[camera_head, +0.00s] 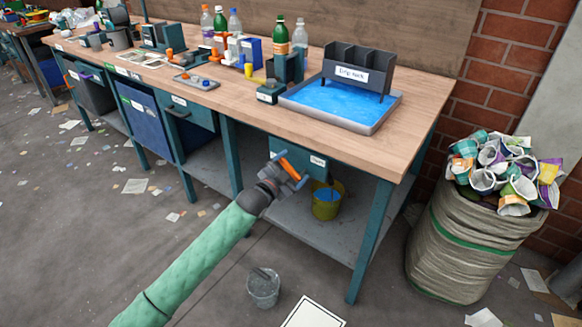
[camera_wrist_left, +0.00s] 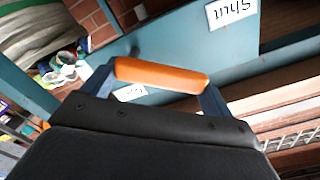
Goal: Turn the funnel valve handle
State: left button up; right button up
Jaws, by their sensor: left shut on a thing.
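The orange valve handle (camera_head: 289,167) sits in front of a teal panel (camera_head: 312,173) under the right part of the bench. My left gripper (camera_head: 285,171) is shut on it. In the head view the handle slants from upper left to lower right. In the left wrist view the orange handle (camera_wrist_left: 160,75) lies between my fingers, in front of the teal panel. A white label (camera_wrist_left: 232,11) there seems to read "Shut" upside down; a second label (camera_wrist_left: 131,92) is partly hidden. My right gripper is not in view.
A yellow bucket (camera_head: 326,212) with blue contents stands on the lower shelf, below the handle. A bench leg (camera_head: 371,240) stands to the right. A full sack (camera_head: 465,240) and a clear bucket (camera_head: 263,292) stand on the floor. A drip rack (camera_head: 356,60) stands on the benchtop.

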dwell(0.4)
pick_arm(q)
jog(key=o, duration=1.2)
jog(key=shift+s, duration=0.1)
jog(key=v, duration=0.7)
jog(key=shift+s+a, duration=0.2)
